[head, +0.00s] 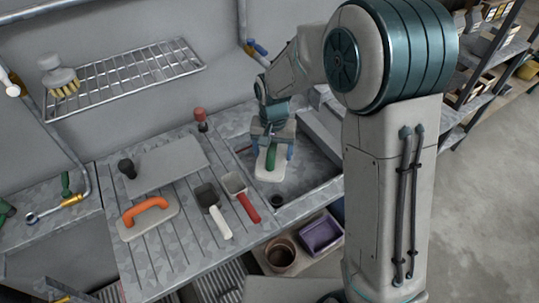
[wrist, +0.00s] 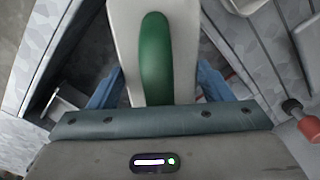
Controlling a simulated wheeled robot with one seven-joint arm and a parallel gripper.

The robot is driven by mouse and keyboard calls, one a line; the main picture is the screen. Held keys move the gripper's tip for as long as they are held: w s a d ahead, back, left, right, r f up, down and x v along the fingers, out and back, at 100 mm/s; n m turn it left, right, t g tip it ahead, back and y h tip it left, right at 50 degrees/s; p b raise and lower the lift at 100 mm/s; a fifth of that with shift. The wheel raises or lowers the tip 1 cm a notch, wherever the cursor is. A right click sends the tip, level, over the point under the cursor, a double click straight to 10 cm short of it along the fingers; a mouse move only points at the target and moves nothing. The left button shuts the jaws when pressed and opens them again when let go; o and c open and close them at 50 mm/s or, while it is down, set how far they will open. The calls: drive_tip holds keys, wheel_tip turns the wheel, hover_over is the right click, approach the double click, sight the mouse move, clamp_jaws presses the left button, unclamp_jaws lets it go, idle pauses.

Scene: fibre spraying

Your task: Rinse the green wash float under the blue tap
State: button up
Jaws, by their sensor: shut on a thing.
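The green wash float has a pale board (head: 268,176) and a green handle (head: 271,158). My gripper (head: 274,153) is shut on the float and holds it in or just over the right-hand sink basin (head: 310,170). In the wrist view the green handle (wrist: 155,60) runs lengthwise between my blue fingers, with the pale board behind it. The blue tap (head: 257,47) is on the yellow-ended wall pipe, behind and left of my wrist. My arm hides part of the space below it, and I cannot make out any water.
The grooved drainboard (head: 165,245) holds an orange-handled float (head: 148,216), a white-handled tool (head: 214,208) and a red-handled tool (head: 240,195). A red-topped object (head: 201,119) stands by the basin's left. A wire rack (head: 130,78) with a brush (head: 60,78) is on the wall.

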drive_tip(key=shift+w+d+f, duration=0.15)
drive_tip(key=shift+w+f, duration=0.05)
drive_tip(key=shift+w, duration=0.8)
drive_tip(key=shift+w+d+f, duration=0.2)
drive_tip(key=shift+w, duration=0.85)
drive_tip(key=shift+w+d+f, duration=0.15)
drive_tip(key=shift+w+f, duration=0.05)
drive_tip(key=shift+w, duration=0.8)
drive_tip(key=shift+d, duration=0.2)
drive_tip(key=shift+s+d, duration=0.1)
drive_tip(key=shift+d, duration=0.35)
drive_tip(key=shift+a, duration=0.1)
drive_tip(key=shift+a, duration=0.5)
drive_tip(key=shift+d, duration=0.15)
drive_tip(key=shift+d, duration=0.45)
